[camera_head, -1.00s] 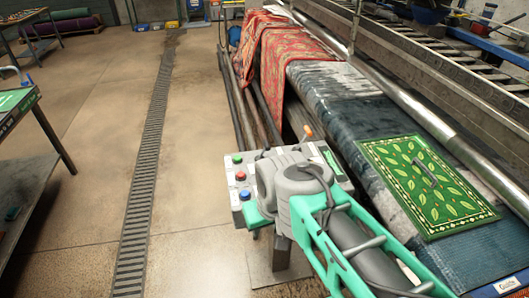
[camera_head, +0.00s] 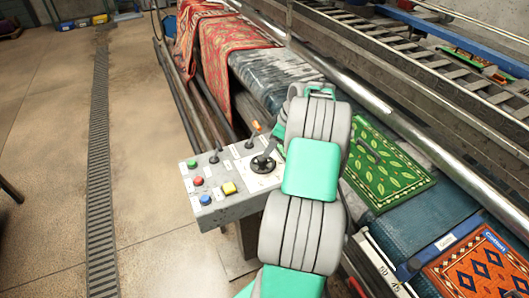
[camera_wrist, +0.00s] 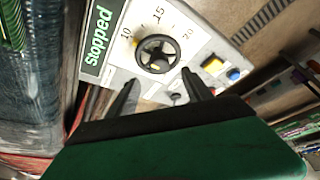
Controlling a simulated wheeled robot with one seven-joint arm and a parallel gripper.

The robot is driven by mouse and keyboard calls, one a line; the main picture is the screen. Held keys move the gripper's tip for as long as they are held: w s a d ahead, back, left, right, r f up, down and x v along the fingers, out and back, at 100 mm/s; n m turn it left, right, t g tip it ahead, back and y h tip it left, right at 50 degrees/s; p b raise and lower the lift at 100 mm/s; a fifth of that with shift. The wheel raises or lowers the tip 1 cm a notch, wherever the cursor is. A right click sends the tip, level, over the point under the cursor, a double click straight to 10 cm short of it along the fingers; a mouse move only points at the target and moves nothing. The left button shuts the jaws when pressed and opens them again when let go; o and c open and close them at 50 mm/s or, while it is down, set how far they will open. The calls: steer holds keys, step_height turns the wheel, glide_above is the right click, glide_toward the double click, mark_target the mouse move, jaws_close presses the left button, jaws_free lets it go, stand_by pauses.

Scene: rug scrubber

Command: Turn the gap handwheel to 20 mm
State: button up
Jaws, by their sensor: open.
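The gap handwheel (camera_wrist: 157,53) is a black spoked wheel on a pale panel, with a dial marked 10, 15 and 20 around its far side in the wrist view. Its exact setting is too small to tell. The handwheel also shows in the head view (camera_head: 263,164), at the panel's right end beside my arm. My gripper (camera_wrist: 159,82) is open and empty, its two dark fingers pointing at the wheel's near side. Whether the fingertips touch the wheel cannot be told. In the head view my arm hides the gripper.
The control panel (camera_head: 215,208) carries several coloured buttons and small levers. A green "Stopped" sign (camera_wrist: 97,38) sits next to the dial. A green leaf-patterned rug (camera_head: 385,165) lies on the machine bed to the right. Open floor (camera_head: 150,150) lies left of the panel.

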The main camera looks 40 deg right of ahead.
mark_target(262, 163)
steer(key=p+x, duration=0.1)
steer(key=x, duration=0.6)
steer(key=shift+f+p, duration=0.3)
steer(key=shift+p, duration=0.05)
jaws_close()
